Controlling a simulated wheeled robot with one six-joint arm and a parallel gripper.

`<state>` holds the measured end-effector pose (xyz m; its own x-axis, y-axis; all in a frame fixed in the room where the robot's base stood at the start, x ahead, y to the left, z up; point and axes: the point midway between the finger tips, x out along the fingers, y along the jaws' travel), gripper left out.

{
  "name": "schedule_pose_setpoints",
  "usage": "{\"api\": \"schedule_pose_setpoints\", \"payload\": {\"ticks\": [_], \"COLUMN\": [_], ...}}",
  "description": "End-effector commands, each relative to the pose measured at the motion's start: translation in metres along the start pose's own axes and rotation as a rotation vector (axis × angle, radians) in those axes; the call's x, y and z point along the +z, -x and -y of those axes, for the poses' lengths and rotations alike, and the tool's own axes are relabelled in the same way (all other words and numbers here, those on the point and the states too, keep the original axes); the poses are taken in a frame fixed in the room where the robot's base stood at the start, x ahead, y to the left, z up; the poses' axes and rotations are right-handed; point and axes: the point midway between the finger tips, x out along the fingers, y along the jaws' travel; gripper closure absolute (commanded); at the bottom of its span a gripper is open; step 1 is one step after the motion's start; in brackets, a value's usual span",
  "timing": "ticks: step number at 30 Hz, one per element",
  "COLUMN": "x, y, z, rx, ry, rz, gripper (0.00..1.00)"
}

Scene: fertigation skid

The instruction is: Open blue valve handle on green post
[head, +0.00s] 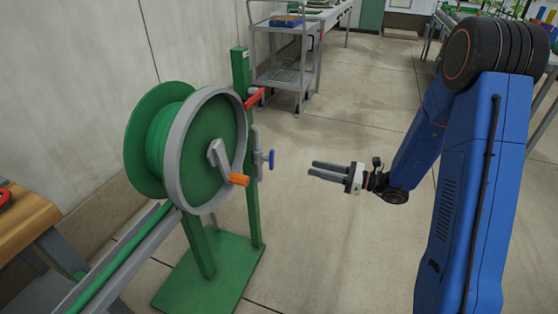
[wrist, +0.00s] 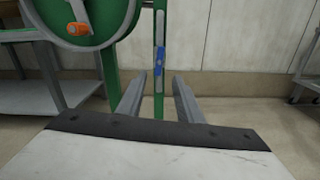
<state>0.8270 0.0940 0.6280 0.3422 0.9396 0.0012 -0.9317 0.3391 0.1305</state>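The blue valve handle (head: 270,159) sits on a grey pipe fitting on the green post (head: 240,72), right of the hose reel. In the wrist view the blue handle (wrist: 160,57) shows near the top centre, on the green post (wrist: 158,105). My gripper (head: 311,170) points left toward the handle, a short gap away, touching nothing. In the wrist view my gripper (wrist: 160,78) has its two fingers apart, with the post showing between them. It is open and empty.
A green hose reel (head: 205,150) with an orange crank grip (head: 238,180) stands left of the valve. A red lever (head: 254,98) is higher on the post. A wooden-topped bench (head: 25,222) is at left, a grey cart (head: 285,75) behind. The floor around my arm is clear.

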Motion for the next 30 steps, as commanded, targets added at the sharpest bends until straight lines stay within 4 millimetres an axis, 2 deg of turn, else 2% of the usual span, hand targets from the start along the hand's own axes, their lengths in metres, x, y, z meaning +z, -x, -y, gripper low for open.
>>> {"api": "schedule_pose_setpoints", "payload": {"ticks": [21,30], "x": [-0.001,0.000], "y": [-0.114,-0.144], "z": [-0.001,-0.001], "rx": [0.003,0.002], "ry": [0.000,0.001], "rz": [-0.001,-0.001], "gripper": [0.67,0.67]}}
